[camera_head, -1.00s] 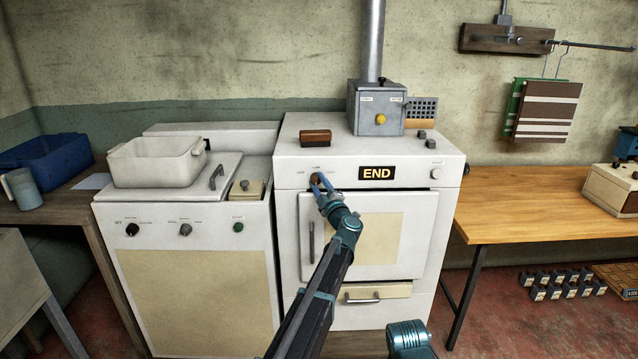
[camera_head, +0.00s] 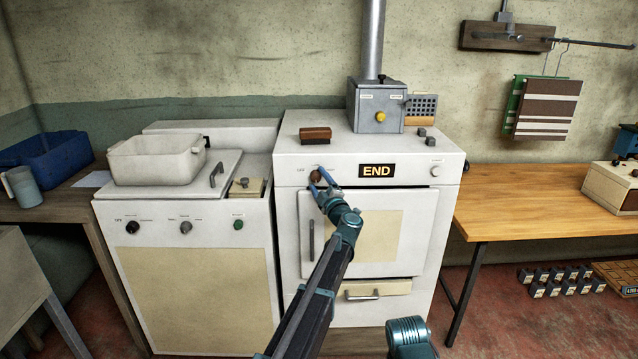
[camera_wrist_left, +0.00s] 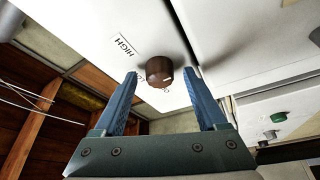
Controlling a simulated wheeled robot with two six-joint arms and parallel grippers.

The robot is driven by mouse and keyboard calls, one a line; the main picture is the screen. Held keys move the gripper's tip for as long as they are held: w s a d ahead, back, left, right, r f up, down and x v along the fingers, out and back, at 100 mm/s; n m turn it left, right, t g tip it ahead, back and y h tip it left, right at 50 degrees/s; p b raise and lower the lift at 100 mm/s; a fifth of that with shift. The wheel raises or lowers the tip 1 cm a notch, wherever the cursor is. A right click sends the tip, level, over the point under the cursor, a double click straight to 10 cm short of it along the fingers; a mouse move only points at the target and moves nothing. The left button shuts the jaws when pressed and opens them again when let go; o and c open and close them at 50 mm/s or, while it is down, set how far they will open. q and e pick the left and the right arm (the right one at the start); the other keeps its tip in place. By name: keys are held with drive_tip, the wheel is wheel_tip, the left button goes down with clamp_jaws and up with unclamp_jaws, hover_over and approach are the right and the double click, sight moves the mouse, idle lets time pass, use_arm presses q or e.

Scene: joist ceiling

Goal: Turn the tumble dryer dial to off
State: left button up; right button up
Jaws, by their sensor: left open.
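The dryer's dial is a round brown knob (camera_head: 316,175) on the upper left of the white tumble dryer's (camera_head: 390,225) front panel, left of the lit END display (camera_head: 377,171). My left gripper (camera_head: 321,182) is open in front of the knob. In the left wrist view the knob (camera_wrist_left: 159,70) sits between the two blue fingertips, with a gap on each side. A short white mark shows on the knob. A HIGH label (camera_wrist_left: 124,46) is readable beside it; the other labels are partly hidden by the knob and a finger.
A washing machine (camera_head: 195,290) with a white tub (camera_head: 155,160) on top stands left of the dryer. A brown brush-like block (camera_head: 315,134) and a grey metal box (camera_head: 378,108) sit on the dryer. A wooden table (camera_head: 545,205) is on the right.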

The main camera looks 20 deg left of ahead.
use_arm(q)
drive_tip(key=b+v, duration=0.2)
drive_tip(key=v, duration=1.1)
drive_tip(key=shift+s+d, duration=0.15)
drive_tip(key=shift+s, duration=0.25)
